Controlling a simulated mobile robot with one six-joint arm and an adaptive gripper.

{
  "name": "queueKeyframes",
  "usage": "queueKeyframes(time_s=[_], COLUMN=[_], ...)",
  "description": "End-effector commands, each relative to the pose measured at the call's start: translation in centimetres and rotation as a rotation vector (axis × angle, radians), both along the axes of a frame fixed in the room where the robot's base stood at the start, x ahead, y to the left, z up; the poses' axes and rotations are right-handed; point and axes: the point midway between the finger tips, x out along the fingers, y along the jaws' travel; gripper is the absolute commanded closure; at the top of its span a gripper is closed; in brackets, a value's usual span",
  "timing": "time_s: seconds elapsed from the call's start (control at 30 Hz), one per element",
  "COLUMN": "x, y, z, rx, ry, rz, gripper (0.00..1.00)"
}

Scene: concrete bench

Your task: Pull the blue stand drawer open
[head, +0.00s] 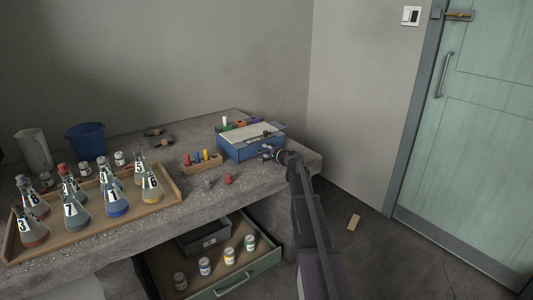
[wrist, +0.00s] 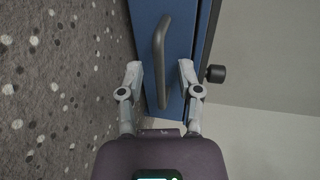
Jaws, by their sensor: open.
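The blue stand (head: 240,150) sits on the right end of the concrete bench, with small colored items on and behind its pale top. In the wrist view its blue drawer front (wrist: 178,40) fills the upper middle, and a dark grey bar handle (wrist: 158,60) runs lengthwise along it. My gripper (wrist: 160,67) is open, with one finger on each side of the handle and visible gaps to it. In the head view my gripper (head: 270,153) is at the stand's front right. Whether the fingertips touch the drawer front is unclear. The drawer looks shut.
A small wooden rack (head: 203,162) with colored pegs and two small knobby objects (head: 228,179) stand left of my gripper. A wooden tray (head: 172,197) of numbered flasks fills the bench's left. Below, a green-fronted drawer (head: 235,282) stands open with jars inside.

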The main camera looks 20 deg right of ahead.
Motion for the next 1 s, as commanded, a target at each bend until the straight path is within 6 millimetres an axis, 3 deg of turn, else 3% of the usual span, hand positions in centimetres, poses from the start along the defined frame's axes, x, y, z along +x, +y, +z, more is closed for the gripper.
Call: queueKeyframes(time_s=[0.27, 0.3, 0.43, 0.77, 1.0], x=[0.1, 0.1, 0.1, -0.3, -4.2], y=[0.0, 0.0, 0.0, 0.0, -0.8], z=[0.0, 0.0, 0.0, 0.0, 0.0], rx=[0.000, 0.000, 0.000, 0.000, 0.001], ry=[0.000, 0.000, 0.000, 0.000, 0.000], rz=[0.000, 0.000, 0.000, 0.000, -0.001], gripper=[0.54, 0.60, 0.99, 1.00, 1.00])
